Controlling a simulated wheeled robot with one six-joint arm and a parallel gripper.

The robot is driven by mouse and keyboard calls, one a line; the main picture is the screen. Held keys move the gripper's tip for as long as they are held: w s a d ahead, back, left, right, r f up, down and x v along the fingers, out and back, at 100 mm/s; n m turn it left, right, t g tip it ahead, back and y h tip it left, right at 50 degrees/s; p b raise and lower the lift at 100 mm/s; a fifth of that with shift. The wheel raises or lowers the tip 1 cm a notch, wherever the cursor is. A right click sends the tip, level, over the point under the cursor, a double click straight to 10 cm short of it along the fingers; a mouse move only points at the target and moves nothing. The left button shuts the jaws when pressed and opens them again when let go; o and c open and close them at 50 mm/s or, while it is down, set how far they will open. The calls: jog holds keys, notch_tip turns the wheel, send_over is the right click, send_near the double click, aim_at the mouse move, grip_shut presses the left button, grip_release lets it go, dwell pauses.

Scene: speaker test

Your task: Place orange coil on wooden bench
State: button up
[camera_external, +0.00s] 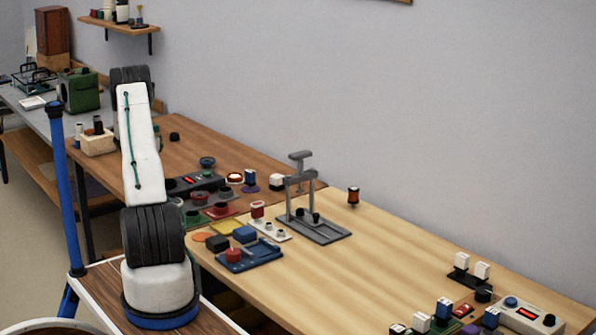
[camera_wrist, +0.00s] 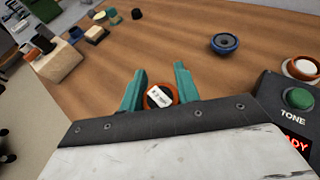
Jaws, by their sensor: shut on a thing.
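In the wrist view, my gripper (camera_wrist: 160,88) has its two teal fingers on either side of the orange coil (camera_wrist: 152,104), a round orange-red piece with a white label on top. The gripper is shut on it. The brown wooden bench (camera_wrist: 175,40) lies beneath and beyond; I cannot tell whether the coil touches it. In the external view, my arm hides the gripper and the held coil. The brown bench (camera_external: 230,148) and a pale wooden bench (camera_external: 420,250) show there. A reddish spool with dark ends (camera_external: 353,195) stands on the pale bench.
A blue-rimmed speaker (camera_wrist: 224,43) and a dark TONE box (camera_wrist: 270,88) lie to the right. A pale wooden block (camera_wrist: 58,62) stands left. Several small parts and a grey press (camera_external: 302,185) crowd the benches' junction. Bare brown wood lies ahead of the fingers.

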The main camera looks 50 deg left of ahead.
notch_tip(320, 180, up, 19)
jog(key=w+d+m+t+h, duration=0.2)
jog(key=w+d+m+h, duration=0.15)
jog(key=w+d, duration=0.8)
jog(key=w+d+m+t+h, duration=0.1)
jog(key=w+d+m+h, duration=0.25)
jog(key=w+d, duration=0.75)
jog(key=w+d+m+g+h, duration=0.1)
jog(key=w+d+m+h, duration=0.2)
jog(key=d, duration=1.4)
jog(key=d+m+h, duration=0.4)
jog(key=d+h, duration=0.1)
jog(key=d, duration=1.3)
jog(key=m+g+h, duration=0.7)
jog(key=m+g, duration=0.3)
send_over(368, 296)
notch_tip(368, 296, down, 28)
jog(key=shift+r, duration=0.1)
